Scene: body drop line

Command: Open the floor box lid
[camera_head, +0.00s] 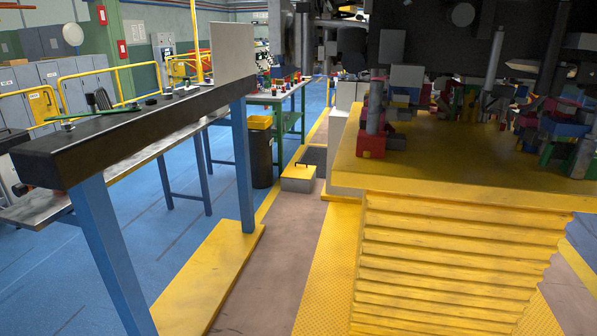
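A low box (298,185) stands on the floor in the middle distance, in the aisle between the blue-legged bench and the yellow platform. Its yellow lid (297,173) lies flat on top and looks closed. A small dark handle (300,164) sits on the lid. The box is small and far off, so hinges or a latch cannot be made out. Neither of my grippers shows in the head view.
A large yellow platform (430,240) with stacked machine parts fills the right. A long bench (125,135) on blue legs stands left, with a yellow floor beam (210,285). A dark bin (262,158) is left of the box. The brownish aisle (285,255) is clear.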

